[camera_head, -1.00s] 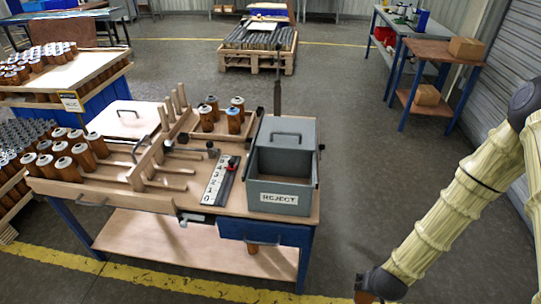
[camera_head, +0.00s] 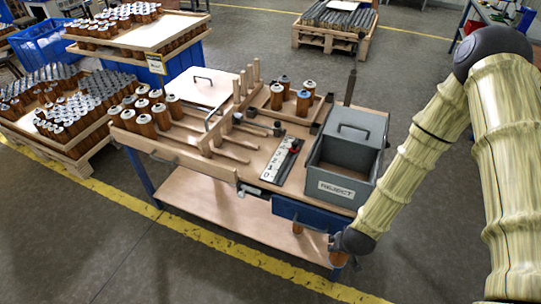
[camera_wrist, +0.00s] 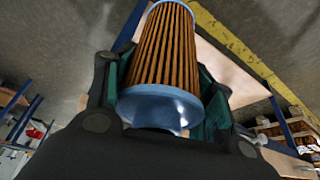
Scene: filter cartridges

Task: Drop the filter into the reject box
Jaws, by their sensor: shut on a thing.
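The filter (camera_wrist: 167,45), with orange-brown pleats and a pale blue end cap, sits between the fingers of my gripper (camera_wrist: 165,85) in the wrist view. My gripper is shut on it. In the head view, my gripper (camera_head: 344,250) is low at the table's front right corner, and the filter (camera_head: 339,259) shows as a small brown piece below it. The grey reject box (camera_head: 345,192) stands on the right end of the table, above and behind my gripper in the picture. Its front part is open, and a handled grey cover lies over its back. I see nothing inside.
The workbench (camera_head: 255,157) holds a wooden rack with several filters, a numbered strip (camera_head: 281,160) and a tray of filters (camera_head: 290,108). A blue drawer (camera_head: 300,213) is under the front right edge, near my gripper. Floor in front is clear.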

